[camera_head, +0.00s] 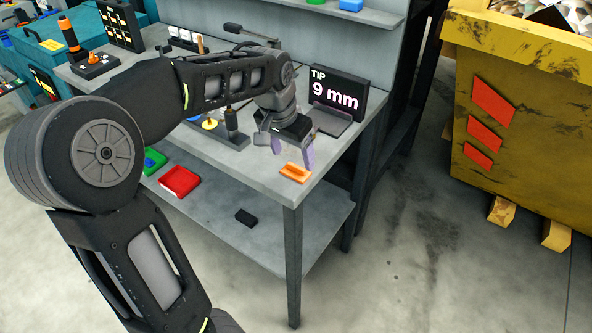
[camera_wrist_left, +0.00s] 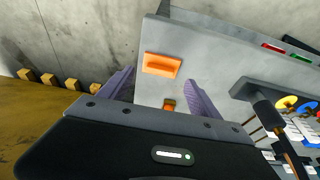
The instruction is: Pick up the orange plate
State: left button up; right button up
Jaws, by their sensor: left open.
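The orange plate (camera_head: 295,173) lies flat near the front corner of the grey workbench. In the left wrist view the orange plate (camera_wrist_left: 161,65) lies ahead of the fingertips, between their lines. My left gripper (camera_head: 293,156) is open and empty, pointing down just above and beside the plate, with its purple fingers apart. Its fingers also show in the left wrist view (camera_wrist_left: 160,82), with a smaller orange thing (camera_wrist_left: 169,104) between them. I cannot tell what that smaller thing is. My right gripper is in neither view.
A sign reading "TIP 9 mm" (camera_head: 336,94) stands behind the gripper on the workbench (camera_head: 262,178). A black upright tool (camera_head: 232,128) stands left of the gripper. Red (camera_head: 179,181) and green trays lie on the lower shelf. A yellow dumpster (camera_head: 530,120) stands at the right.

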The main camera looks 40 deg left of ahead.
aim_at(296, 166)
pick_arm(q)
jog(key=x, duration=0.4)
jog(key=shift+w+f+p, duration=0.1)
jog(key=shift+f+p, duration=0.15)
jog(key=shift+p, duration=0.1)
jog(key=c, duration=1.2)
jog(key=shift+r, duration=0.2)
jog(key=shift+c, duration=0.2)
notch_tip(296, 166, up, 10)
jog(key=shift+b, duration=0.45)
jog(key=shift+f, duration=0.15)
